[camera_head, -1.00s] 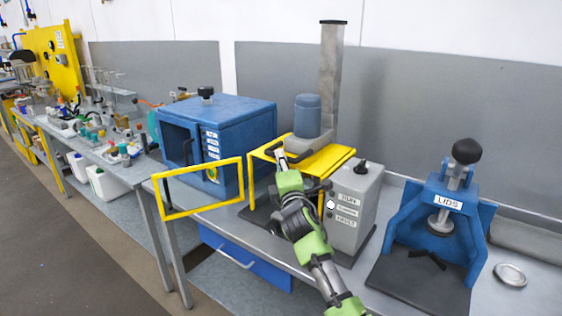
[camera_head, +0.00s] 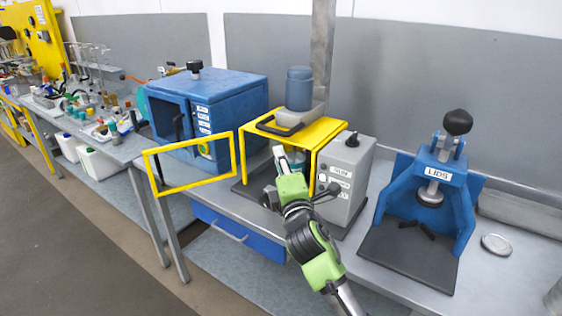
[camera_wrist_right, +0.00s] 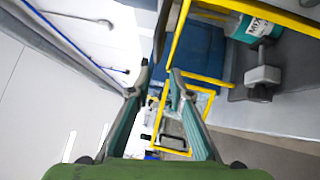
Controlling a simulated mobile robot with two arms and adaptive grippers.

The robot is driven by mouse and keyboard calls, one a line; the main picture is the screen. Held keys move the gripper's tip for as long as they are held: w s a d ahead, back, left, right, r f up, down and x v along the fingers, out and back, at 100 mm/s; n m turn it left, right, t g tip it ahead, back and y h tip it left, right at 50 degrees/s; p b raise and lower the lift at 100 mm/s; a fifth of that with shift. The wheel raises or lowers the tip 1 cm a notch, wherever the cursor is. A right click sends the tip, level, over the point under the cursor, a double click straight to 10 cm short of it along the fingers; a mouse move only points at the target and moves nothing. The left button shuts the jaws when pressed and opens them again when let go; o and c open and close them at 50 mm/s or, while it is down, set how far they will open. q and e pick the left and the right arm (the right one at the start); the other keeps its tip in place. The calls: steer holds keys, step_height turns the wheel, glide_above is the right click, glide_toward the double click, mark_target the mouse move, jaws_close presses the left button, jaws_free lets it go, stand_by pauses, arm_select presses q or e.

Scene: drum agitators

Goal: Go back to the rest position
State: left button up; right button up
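My right arm reaches up from the bottom in the head view, and its gripper (camera_head: 268,197) is in front of the yellow-topped machine (camera_head: 330,128). The gripper is small and partly hidden there. In the right wrist view the two fingers (camera_wrist_right: 158,78) stand apart with nothing between them. A container with a teal part and a white label (camera_wrist_right: 262,24) is at the top right of that view, beside the fingers and apart from them. My left gripper is in neither view.
A blue cabinet (camera_head: 232,88) with its yellow-framed door (camera_head: 190,187) open stands left of the arm. A grey control box (camera_head: 347,175) is close on the right. The blue LIDS press (camera_head: 437,172) and a round lid (camera_head: 496,244) are farther right.

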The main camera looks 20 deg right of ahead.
steer(key=shift+s, duration=0.3)
